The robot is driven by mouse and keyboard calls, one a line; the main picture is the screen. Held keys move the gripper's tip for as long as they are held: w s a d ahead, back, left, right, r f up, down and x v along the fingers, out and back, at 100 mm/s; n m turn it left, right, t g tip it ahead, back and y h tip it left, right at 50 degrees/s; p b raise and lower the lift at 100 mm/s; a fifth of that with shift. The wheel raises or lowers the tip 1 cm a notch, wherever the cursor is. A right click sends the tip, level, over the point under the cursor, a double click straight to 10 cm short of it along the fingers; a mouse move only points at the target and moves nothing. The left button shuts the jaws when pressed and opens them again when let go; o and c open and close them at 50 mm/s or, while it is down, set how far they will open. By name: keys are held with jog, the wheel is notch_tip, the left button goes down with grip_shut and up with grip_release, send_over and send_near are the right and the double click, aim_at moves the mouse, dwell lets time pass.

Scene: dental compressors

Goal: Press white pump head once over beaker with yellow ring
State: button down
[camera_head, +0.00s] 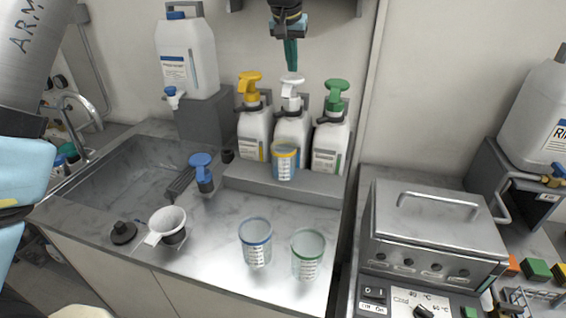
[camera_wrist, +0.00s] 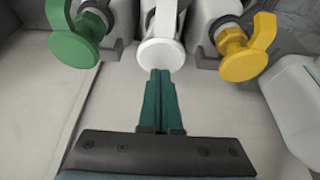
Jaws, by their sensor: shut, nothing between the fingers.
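The white pump head (camera_head: 292,82) tops the middle bottle (camera_head: 291,130) on the raised ledge. It also shows at the top centre of the wrist view (camera_wrist: 162,54). The beaker with the yellow ring (camera_head: 285,160) stands on the ledge in front of that bottle, below the white spout. My gripper (camera_head: 291,68) is shut and empty, its green fingers pointing down just above the white pump head. In the wrist view the fingertips (camera_wrist: 161,74) appear at the edge of the white disc; I cannot tell whether they touch it.
A yellow pump (camera_head: 249,84) and a green pump (camera_head: 337,92) stand close on either side. A blue-ringed beaker (camera_head: 256,241) and a green-ringed beaker (camera_head: 307,253) stand on the counter in front. A sink (camera_head: 130,185) lies left, a metal bath (camera_head: 437,225) right.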

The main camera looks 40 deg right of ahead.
notch_tip(320, 180, up, 2)
jog(key=shift+r+p, duration=0.2)
jog(key=shift+p, duration=0.4)
jog(key=shift+r, duration=1.85)
jog(key=w+a+f+n+y+b, duration=0.15)
jog(key=w+a+f, duration=0.25)
jog(key=a, duration=0.7)
jog(key=w+a+f+n+b, duration=0.15)
jog(key=w+a+f, duration=0.25)
jog(key=a, duration=0.7)
jog(key=w+a+f+n+y, duration=0.15)
jog(key=w+a+f, duration=0.25)
jog(key=a, duration=0.6)
jog(key=s+a+f+n+b, duration=0.1)
jog(key=s+a+f+n, duration=0.1)
jog(key=a, duration=0.7)
jog(key=s+a+f+n+b, duration=0.1)
jog(key=s+a+f, duration=0.4)
jog(key=s+a, duration=0.2)
jog(key=s+a+f+n+g, duration=0.1)
jog(key=s+a, duration=0.4)
jog(key=a, duration=0.5)
notch_tip(320, 180, down, 3)
jog(key=shift+s+a+r+n+y+b, duration=0.15)
jog(key=shift+a+n+y+b, duration=0.2)
jog(key=shift+n, duration=0.5)
